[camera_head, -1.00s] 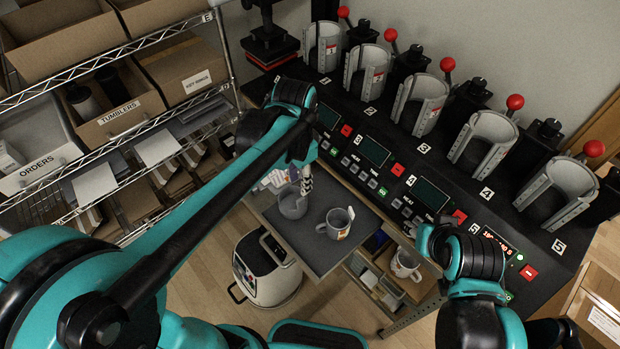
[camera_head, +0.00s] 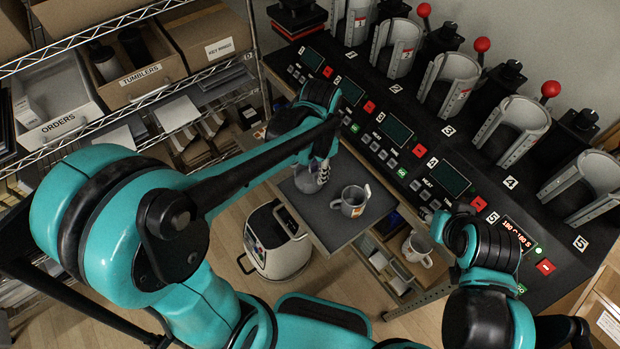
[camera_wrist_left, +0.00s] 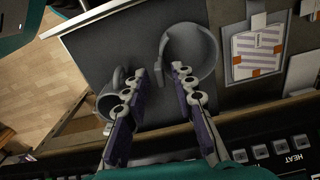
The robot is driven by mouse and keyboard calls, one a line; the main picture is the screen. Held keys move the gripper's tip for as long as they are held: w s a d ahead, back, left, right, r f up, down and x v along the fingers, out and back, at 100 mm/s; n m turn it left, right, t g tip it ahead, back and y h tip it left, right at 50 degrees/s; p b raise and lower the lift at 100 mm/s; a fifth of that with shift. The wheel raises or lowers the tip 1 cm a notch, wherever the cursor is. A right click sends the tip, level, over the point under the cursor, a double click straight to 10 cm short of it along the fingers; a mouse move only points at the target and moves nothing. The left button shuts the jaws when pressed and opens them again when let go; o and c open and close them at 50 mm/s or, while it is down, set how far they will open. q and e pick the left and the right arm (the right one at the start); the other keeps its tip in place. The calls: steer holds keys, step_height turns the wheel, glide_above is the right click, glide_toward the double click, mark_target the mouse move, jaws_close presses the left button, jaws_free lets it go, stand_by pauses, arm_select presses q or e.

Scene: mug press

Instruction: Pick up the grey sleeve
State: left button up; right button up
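The grey sleeve (camera_head: 306,181), an open-sided ring, stands on the dark pull-out tray (camera_head: 306,218), partly hidden by my left gripper (camera_head: 322,172) in the head view. In the left wrist view the sleeve (camera_wrist_left: 205,45) is just beyond the fingertips. My left gripper (camera_wrist_left: 160,70) is open there, its two fingers apart. One end of the sleeve's wall shows between the tips. I cannot tell whether they touch it. A grey mug (camera_head: 350,203) with a paper wrap stands beside the sleeve, and it also shows left of the fingers (camera_wrist_left: 108,100).
The black press console (camera_head: 400,135) with several grey clamps and red-knobbed levers runs along the right. A wire shelf with boxes (camera_head: 135,75) is at the left.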

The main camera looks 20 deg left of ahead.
arm_select(q)
jaws_close()
steer(key=shift+r, duration=0.1)
